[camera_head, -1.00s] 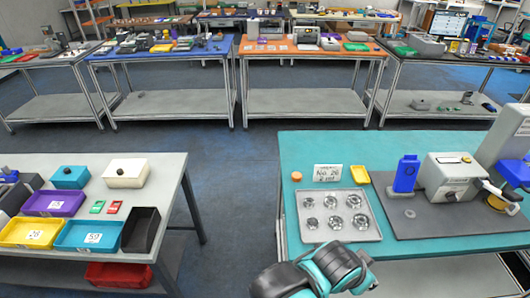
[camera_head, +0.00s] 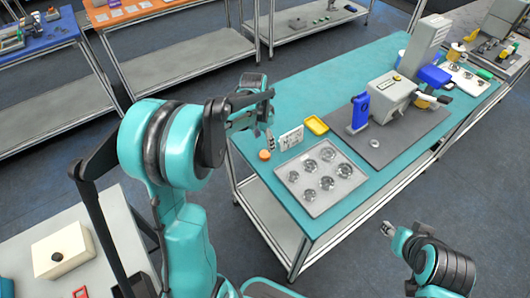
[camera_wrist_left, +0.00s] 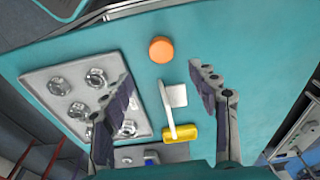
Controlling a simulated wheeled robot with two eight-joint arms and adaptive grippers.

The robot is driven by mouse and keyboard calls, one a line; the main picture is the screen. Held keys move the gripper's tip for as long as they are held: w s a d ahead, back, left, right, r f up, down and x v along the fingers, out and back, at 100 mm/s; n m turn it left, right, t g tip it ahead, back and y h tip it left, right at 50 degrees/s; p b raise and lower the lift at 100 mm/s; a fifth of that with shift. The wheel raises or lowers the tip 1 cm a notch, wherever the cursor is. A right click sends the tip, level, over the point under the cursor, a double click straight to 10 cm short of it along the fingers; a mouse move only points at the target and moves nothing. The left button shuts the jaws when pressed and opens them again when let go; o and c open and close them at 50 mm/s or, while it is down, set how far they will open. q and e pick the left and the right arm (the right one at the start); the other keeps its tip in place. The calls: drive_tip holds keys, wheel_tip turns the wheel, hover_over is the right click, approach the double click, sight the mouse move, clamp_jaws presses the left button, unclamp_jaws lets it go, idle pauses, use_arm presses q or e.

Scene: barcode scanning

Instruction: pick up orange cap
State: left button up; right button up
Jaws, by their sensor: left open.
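The orange cap (camera_head: 264,155) sits on the teal table near its left edge, beside a metal tray of round parts. In the left wrist view the orange cap (camera_wrist_left: 161,50) lies ahead of the fingertips, roughly centred between them. My left gripper (camera_head: 267,116) is open and empty, above the table close to the cap; its spread fingers (camera_wrist_left: 160,76) frame the left wrist view. My right gripper (camera_head: 389,229) is at the lower right, off the table's front edge, too small to tell its opening.
The metal tray (camera_head: 300,203) is nearer the front edge. A blue bottle-like object (camera_head: 360,110) and a grey machine (camera_head: 390,97) stand farther right on a dark mat.

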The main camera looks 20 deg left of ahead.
sight(265, 154)
use_arm(q)
drive_tip(key=f, duration=0.3)
drive_tip(key=shift+w+a, duration=0.3)
drive_tip(key=shift+a, duration=0.05)
drive_tip(key=shift+d+f+b, duration=0.15)
drive_tip(key=shift+f+b, duration=0.3)
drive_tip(key=shift+f, duration=0.15)
wheel_tip(265, 154, down, 4)
drive_tip(key=shift+d+r+b, duration=0.1)
drive_tip(key=shift+r+b, duration=0.05)
drive_tip(key=shift+b, duration=0.5)
drive_tip(key=shift+w+f, duration=0.15)
drive_tip(key=shift+f, duration=0.25)
drive_tip(key=shift+r, duration=0.1)
drive_tip(key=c, duration=1)
